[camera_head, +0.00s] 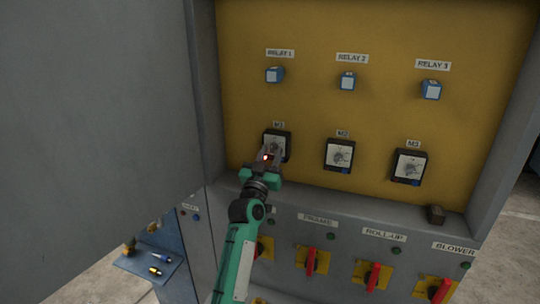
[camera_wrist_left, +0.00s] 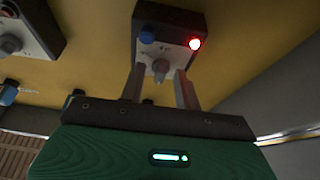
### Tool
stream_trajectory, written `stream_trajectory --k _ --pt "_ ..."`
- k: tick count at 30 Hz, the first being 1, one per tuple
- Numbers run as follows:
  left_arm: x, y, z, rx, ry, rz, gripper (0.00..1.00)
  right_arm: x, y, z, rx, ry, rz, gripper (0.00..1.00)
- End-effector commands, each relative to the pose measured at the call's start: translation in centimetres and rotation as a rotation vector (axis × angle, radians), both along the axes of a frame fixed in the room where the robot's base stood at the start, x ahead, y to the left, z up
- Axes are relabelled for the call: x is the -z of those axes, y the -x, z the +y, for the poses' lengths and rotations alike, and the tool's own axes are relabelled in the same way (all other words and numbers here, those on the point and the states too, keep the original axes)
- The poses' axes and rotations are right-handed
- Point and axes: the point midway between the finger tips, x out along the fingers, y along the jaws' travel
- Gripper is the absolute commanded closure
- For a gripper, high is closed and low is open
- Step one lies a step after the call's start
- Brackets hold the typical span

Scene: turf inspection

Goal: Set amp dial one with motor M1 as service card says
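The M1 amp dial unit (camera_head: 282,139) is a dark box with a pale face on the yellow panel, under the M1 label (camera_head: 278,125). My left gripper (camera_head: 271,155) is in front of it and covers its lower left part. In the left wrist view, the M1 dial knob (camera_wrist_left: 160,68) lies between the two fingertips (camera_wrist_left: 159,74), with gaps on both sides, so the gripper is open. Whether the fingers reach past the knob's front is unclear. A red lamp (camera_wrist_left: 195,44) is lit beside a blue button (camera_wrist_left: 146,35). I cannot read the setting or see a service card.
Dial units M2 (camera_head: 339,154) and M3 (camera_head: 408,166) sit to the right. Red switch handles (camera_head: 311,261) stick out below the ledge. A small dark block (camera_head: 436,214) stands on the ledge. A grey door (camera_head: 95,90) fills the left.

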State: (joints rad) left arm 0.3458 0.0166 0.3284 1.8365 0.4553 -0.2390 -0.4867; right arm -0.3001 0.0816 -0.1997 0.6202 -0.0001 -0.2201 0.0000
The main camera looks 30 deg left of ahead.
Motion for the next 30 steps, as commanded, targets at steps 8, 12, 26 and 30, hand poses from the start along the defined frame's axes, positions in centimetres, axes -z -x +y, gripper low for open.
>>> stream_trajectory --k 8,12,26,30 --pt "0.2 0.4 -0.1 0.000 -0.001 -0.002 0.67 0.2 0.0 0.0 0.000 0.000 0.000 0.64" --pt "1.1 1.9 -0.4 -0.001 -0.002 -0.001 0.67 1.1 0.0 0.0 0.000 0.000 0.000 0.64" --pt "4.8 10.5 -2.6 0.000 -0.001 0.001 0.67 4.7 0.0 0.3 0.001 -0.004 0.000 0.64" --pt "5.2 11.8 -2.9 0.000 0.000 0.001 0.67 5.1 0.0 0.3 0.001 -0.003 0.000 0.64"
